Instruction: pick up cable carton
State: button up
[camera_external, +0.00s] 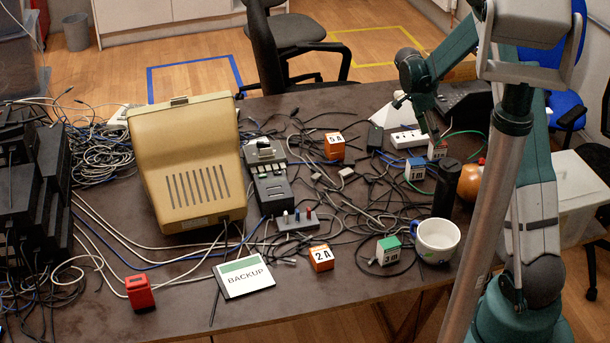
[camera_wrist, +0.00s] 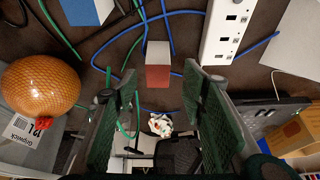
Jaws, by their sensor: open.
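Several small cartons that could be the cable carton stand on the table. A red-and-white carton (camera_external: 437,151) is at the right, just below my gripper (camera_external: 428,128). In the wrist view this carton (camera_wrist: 158,66) shows its red face and white side between the fingertips of my gripper (camera_wrist: 158,84). The fingers are open and apart, with nothing held. Other cartons are blue-and-white (camera_external: 414,170), green-and-white (camera_external: 388,250), orange "5A" (camera_external: 334,147) and orange "2A" (camera_external: 321,258). The blue one (camera_wrist: 88,10) also shows at the wrist view's top left.
A white power strip (camera_wrist: 228,35) lies right of the red-and-white carton, near a dark phone (camera_external: 464,101). An orange ball-like thing (camera_wrist: 40,88), a black cylinder (camera_external: 446,188) and a white mug (camera_external: 436,241) are nearby. Loose cables cover the table (camera_external: 180,310).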

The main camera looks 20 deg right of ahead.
aim_at(430, 150)
dwell(0.3)
jog(key=shift+x, duration=1.3)
jog(key=shift+b+x, duration=0.8)
jog(key=shift+x, duration=1.75)
jog(key=shift+s+a, duration=0.1)
jog(key=shift+s, duration=0.05)
jog(key=shift+c, duration=0.3)
jog(key=c, duration=1)
